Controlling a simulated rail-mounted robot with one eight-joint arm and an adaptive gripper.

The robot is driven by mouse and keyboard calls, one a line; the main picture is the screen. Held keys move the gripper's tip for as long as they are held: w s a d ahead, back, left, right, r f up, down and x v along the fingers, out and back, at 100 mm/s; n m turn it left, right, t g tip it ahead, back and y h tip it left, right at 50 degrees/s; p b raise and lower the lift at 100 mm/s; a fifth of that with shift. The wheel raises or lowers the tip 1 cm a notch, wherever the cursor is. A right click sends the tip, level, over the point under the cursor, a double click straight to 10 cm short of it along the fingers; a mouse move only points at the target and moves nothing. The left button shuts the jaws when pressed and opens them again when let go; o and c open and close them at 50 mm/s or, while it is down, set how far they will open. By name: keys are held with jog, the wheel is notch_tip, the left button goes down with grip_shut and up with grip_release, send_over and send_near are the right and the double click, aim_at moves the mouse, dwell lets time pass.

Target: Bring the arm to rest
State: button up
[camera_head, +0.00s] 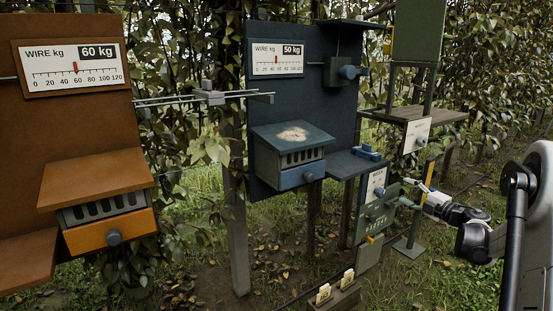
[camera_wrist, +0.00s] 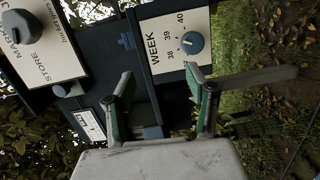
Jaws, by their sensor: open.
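My gripper (camera_head: 409,192) is at the right in the head view, at the end of my arm, which reaches in from the right edge. Its fingers point left towards a small dark green and white panel (camera_head: 376,184). In the wrist view, my gripper (camera_wrist: 165,82) shows two green-padded fingers spread wide apart with nothing between them. Beyond the fingers is a white WEEK plate (camera_wrist: 173,41) with a blue-grey knob (camera_wrist: 192,43), its scale showing 38 to 40. I cannot tell any contact between the fingers and the panel.
A blue board (camera_head: 330,110) reads WIRE 50 kg and carries a slotted box (camera_head: 291,150). An orange board (camera_head: 25,130) reads 60 kg. A wooden shelf (camera_head: 440,115) stands behind my gripper. A STORE plate (camera_wrist: 30,50) with a dark knob (camera_wrist: 21,27) is upper left. Grass lies right.

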jog(key=s+a+r+m+t+h, duration=0.2)
jog(key=s+a+r+m+h, duration=0.3)
jog(key=r, duration=0.6)
jog(key=a+r+m+t+h, duration=0.2)
jog(key=r+m+h, duration=0.3)
jog(key=r, duration=0.6)
jog(key=s+a+r+m+g+h, duration=0.1)
jog(key=s+a+m+g, duration=0.15)
jog(key=s+m, duration=0.2)
jog(key=s+a+m+g+h, duration=0.1)
jog(key=s+a+m, duration=0.2)
jog(key=s, duration=0.3)
jog(key=s+a+f+m+g+y, duration=0.25)
jog(key=s+a+f, duration=0.4)
jog(key=s, duration=0.45)
jog(key=s+a+f+m+g+y, duration=0.1)
jog(key=s+a+f+g, duration=0.3)
jog(key=s+a+f, duration=0.45)
jog(key=s+a+f+m+g+y, duration=0.1)
jog(key=s+a+f+g, duration=0.3)
jog(key=s, duration=0.8)
notch_tip(320, 180, up, 12)
jog(key=p, duration=1.3)
jog(key=shift+s+t, duration=0.3)
jog(key=shift+t, duration=0.1)
jog(key=shift+y, duration=0.25)
